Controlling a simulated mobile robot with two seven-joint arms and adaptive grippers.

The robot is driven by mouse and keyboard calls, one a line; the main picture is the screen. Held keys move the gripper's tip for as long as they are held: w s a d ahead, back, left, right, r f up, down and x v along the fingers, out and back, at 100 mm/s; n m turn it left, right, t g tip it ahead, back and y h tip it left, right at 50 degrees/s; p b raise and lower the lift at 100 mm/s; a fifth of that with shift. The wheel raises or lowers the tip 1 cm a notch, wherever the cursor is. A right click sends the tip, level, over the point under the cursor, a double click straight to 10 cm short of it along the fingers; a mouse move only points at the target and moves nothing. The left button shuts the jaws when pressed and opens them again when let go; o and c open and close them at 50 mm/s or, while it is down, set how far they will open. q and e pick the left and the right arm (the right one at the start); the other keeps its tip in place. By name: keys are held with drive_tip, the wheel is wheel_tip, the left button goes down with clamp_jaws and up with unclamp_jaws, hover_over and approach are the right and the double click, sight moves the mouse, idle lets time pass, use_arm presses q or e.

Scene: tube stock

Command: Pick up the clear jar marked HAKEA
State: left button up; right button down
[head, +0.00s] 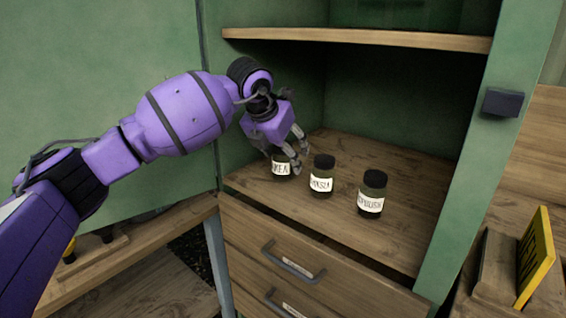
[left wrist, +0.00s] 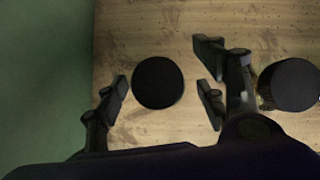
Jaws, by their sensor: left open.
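The jar at the left of a row of three (head: 281,168) stands upright on the cabinet shelf. Its white label ends in "KEA"; the first letters are hidden. Its body is dark, with a dark lid. My left gripper (head: 283,158) is over this jar, with fingers pointing down. In the left wrist view the round dark lid (left wrist: 158,82) lies between the open fingers of my left gripper (left wrist: 164,98), with gaps on both sides. I cannot tell how far down the fingers reach. My right gripper is not in view.
A second labelled jar (head: 321,176) stands close to the right; its lid (left wrist: 290,85) is just beyond the right finger. A third jar (head: 372,193) is farther right. An upper shelf board (head: 370,38) is above, and the green cabinet wall (left wrist: 40,80) is at left.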

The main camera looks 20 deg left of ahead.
use_arm(q)
drive_tip(key=c, duration=1.5)
